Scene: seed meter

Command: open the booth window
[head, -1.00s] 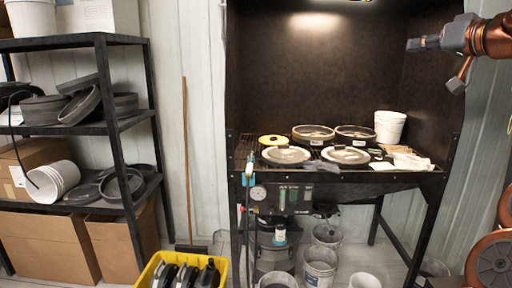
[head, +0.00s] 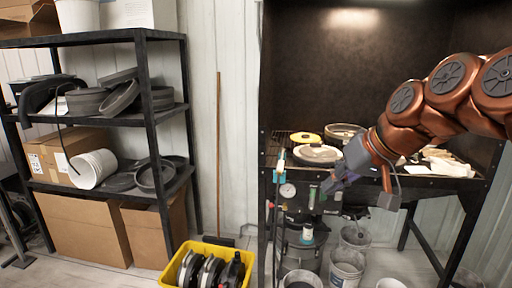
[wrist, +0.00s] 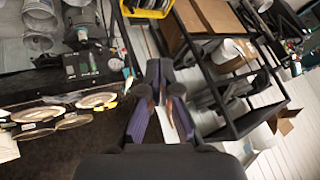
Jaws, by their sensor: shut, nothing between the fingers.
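The dark booth (head: 335,75) stands on the right of the head view. Its front looks open above the work surface, and I cannot make out a window pane or its handle. The top of the booth is cut off. My gripper (head: 332,187) is in front of the booth, near the height of its front edge. My arm hides the right part of the work surface. In the wrist view my gripper (wrist: 160,72) is shut and empty, with the booth's dark area to its left and below.
Round sieves (head: 318,153) and a yellow-rimmed dish (head: 306,138) lie on the booth's grate. A gauge (head: 287,190) and hose hang at its front. Buckets (head: 347,267) stand below. A yellow crate (head: 207,250) is on the floor, left of the booth. A shelf (head: 150,120) stands at left.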

